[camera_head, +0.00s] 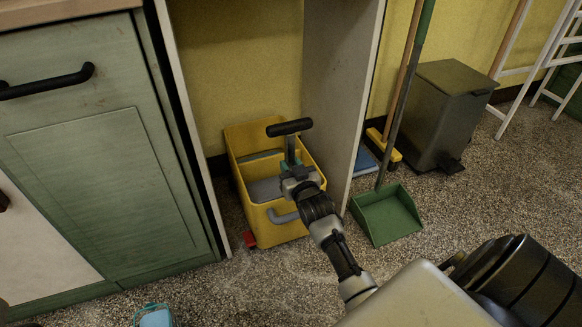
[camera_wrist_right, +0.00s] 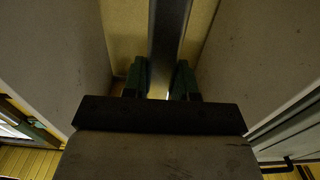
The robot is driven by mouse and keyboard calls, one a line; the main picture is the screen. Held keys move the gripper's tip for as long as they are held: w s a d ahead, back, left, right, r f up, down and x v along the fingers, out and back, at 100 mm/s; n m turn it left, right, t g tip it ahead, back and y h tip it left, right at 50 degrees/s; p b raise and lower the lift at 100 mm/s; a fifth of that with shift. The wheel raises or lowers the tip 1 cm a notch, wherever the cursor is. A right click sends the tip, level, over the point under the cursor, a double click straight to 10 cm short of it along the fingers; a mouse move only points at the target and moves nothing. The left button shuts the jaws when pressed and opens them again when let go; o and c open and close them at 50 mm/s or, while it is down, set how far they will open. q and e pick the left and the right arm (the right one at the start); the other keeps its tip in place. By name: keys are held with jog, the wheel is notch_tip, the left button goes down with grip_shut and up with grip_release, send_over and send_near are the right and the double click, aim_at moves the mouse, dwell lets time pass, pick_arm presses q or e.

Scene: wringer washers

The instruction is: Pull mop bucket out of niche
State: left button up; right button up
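The yellow mop bucket (camera_head: 264,215) stands on the floor in the niche between the green cabinet and a pale panel, its front near the niche opening. It has a grey wringer and an upright lever with a black grip (camera_head: 289,127). My right gripper (camera_head: 289,165) is at this lever, below the black grip. In the right wrist view, its two green fingers (camera_wrist_right: 160,80) stand on both sides of the grey metal lever (camera_wrist_right: 169,30) and appear closed on it. My right arm hides part of the bucket's front and right side. My left gripper is not in view.
The green cabinet (camera_head: 95,150) borders the niche on the left, the pale panel (camera_head: 340,90) on the right. Right of it are a green dustpan (camera_head: 386,215), a yellow broom (camera_head: 384,147) and a dark bin (camera_head: 442,115). A blue object (camera_head: 156,317) lies in front. Floor before the niche is mostly clear.

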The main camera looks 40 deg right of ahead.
grip_shut()
dwell(1.0)
